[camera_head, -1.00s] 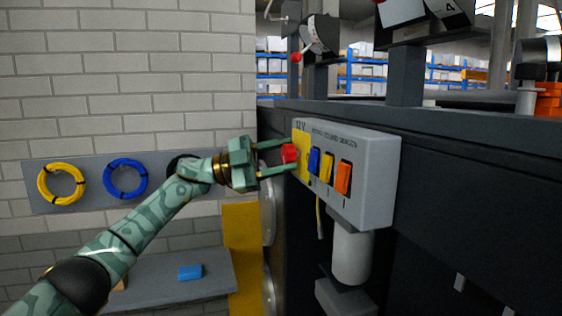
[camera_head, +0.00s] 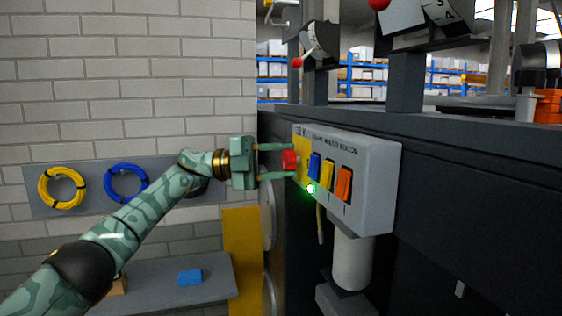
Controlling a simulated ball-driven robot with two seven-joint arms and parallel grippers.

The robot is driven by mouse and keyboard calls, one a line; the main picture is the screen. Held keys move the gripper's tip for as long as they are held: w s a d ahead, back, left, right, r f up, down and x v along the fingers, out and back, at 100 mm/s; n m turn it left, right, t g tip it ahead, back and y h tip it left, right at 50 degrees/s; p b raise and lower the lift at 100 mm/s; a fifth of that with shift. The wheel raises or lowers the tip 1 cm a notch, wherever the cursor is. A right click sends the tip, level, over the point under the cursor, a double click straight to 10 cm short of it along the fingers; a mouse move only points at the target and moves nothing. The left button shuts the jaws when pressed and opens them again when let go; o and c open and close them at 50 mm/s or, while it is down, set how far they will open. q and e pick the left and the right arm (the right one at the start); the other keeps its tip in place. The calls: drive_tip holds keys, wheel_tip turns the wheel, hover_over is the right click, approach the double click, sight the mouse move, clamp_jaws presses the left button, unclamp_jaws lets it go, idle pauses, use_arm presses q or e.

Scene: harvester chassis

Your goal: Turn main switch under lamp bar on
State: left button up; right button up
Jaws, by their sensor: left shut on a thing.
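A grey switch box (camera_head: 375,190) with a yellow left section is mounted on the dark chassis side. A red switch knob (camera_head: 289,160) sticks out at its left end. My left gripper (camera_head: 292,161) is shut on this knob, with one finger above and one below. A small green light (camera_head: 310,188) glows low on the box's yellow section. Blue (camera_head: 314,166), yellow (camera_head: 327,175) and orange (camera_head: 344,184) rocker switches stand in a row to the right of the knob. My right gripper is out of view.
Yellow (camera_head: 62,188) and blue (camera_head: 126,183) cable coils hang on a wall panel at left. A grey bench (camera_head: 150,285) carries a blue block (camera_head: 190,277). A grey cylinder (camera_head: 352,262) sits below the box. Red-knobbed levers (camera_head: 297,62) stand above the chassis.

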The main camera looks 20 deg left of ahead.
use_arm(q)
drive_tip(key=o, duration=1)
drive_tip(key=shift+c, duration=0.2)
drive_tip(key=b+v, duration=0.2)
drive_tip(key=v, duration=1.4)
drive_tip(key=shift+a, duration=0.15)
drive_tip(key=shift+f, duration=0.1)
